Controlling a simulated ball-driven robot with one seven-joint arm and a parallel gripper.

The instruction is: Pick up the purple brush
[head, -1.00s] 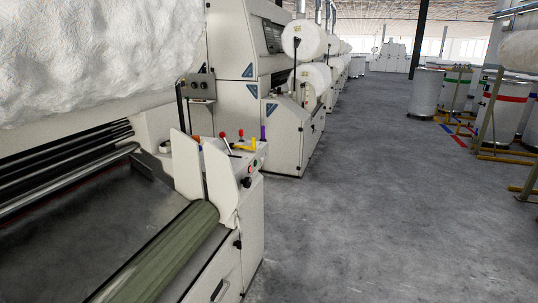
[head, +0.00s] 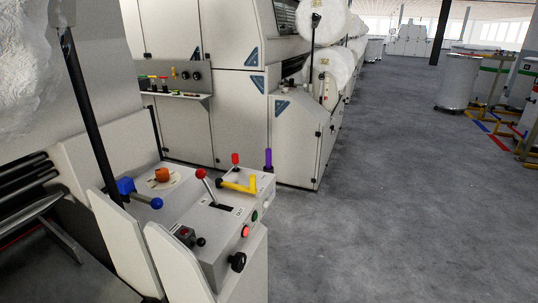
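A small upright purple object (head: 268,159), the only purple thing I see, stands at the far right corner of the white machine console (head: 215,240). It is too small to make out bristles, so I cannot tell for sure that it is the brush. A yellow L-shaped object (head: 240,186) lies just in front of it, to the left. A red-topped item (head: 235,159) stands to its left. My gripper is not in view.
The console also holds a red-knobbed lever (head: 201,174), a blue object (head: 127,186) and an orange piece (head: 162,174). A dark post (head: 85,110) rises at its left. A shelf (head: 180,95) with small items is behind. Open grey floor (head: 400,200) lies to the right.

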